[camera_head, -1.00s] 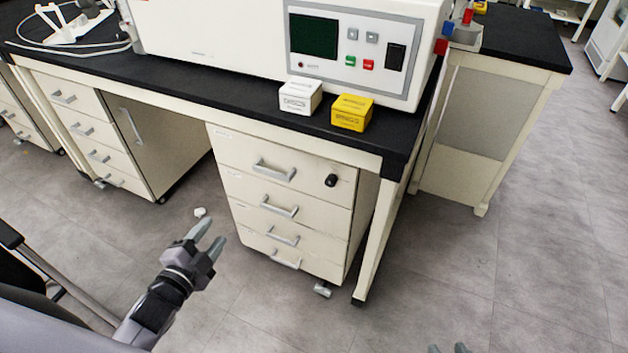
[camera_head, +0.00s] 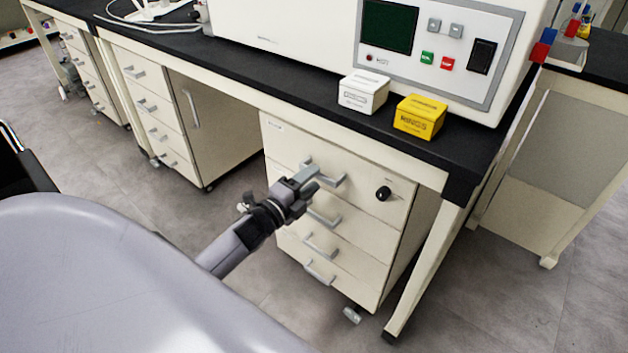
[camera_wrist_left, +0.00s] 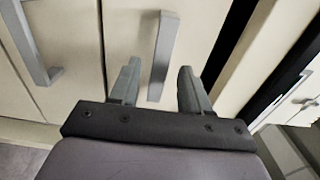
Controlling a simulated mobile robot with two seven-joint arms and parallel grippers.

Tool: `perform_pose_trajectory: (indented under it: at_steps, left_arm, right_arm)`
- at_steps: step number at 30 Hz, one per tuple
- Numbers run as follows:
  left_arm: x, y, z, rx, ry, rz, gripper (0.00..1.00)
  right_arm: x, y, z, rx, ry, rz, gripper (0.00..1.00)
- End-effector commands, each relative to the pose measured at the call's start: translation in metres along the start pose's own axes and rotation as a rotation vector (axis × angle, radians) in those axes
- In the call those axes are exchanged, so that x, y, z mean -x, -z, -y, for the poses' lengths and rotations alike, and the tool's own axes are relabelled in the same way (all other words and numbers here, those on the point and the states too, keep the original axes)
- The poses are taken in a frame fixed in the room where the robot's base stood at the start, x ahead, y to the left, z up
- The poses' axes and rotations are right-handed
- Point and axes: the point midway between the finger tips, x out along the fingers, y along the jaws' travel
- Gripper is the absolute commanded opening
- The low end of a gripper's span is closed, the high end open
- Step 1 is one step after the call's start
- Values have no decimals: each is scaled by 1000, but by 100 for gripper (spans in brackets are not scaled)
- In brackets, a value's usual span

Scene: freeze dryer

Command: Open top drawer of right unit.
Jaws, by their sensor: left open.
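The right drawer unit (camera_head: 390,240) stands under the bench, cream with several drawers. Its top drawer (camera_head: 290,150) is closed, with a grey bar handle (camera_head: 327,178) and a black round lock (camera_head: 383,193) on its front. My left gripper (camera_head: 308,178) is open at the top drawer's handle and hides part of it. In the left wrist view, a grey handle (camera_wrist_left: 163,55) shows between the two open fingers (camera_wrist_left: 158,88); whether the fingers touch it I cannot tell. A second handle (camera_wrist_left: 28,40) is at the upper left there. My right gripper is not in view.
A white box (camera_head: 364,93) and a yellow box (camera_head: 419,117) sit on the black bench top above the unit. A bench leg (camera_head: 425,270) stands right of the unit. Another drawer unit (camera_head: 150,110) is at the left, with open floor between.

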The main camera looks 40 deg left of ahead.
Motion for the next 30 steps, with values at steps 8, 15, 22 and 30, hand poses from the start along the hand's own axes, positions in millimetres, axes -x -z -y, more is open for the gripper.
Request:
perform_pose_trajectory:
  at_steps: [8,15,22,30]
  left_arm:
    - [-14,0,0,0,0,0,47]
    - [-15,0,0,0,-1,0,44]
    - [-14,0,0,0,-1,0,0]
    - [-14,0,0,1,-1,0,0]
  right_arm:
    - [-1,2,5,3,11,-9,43]
    - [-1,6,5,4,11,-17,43]
    - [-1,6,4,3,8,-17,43]
    - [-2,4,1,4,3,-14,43]
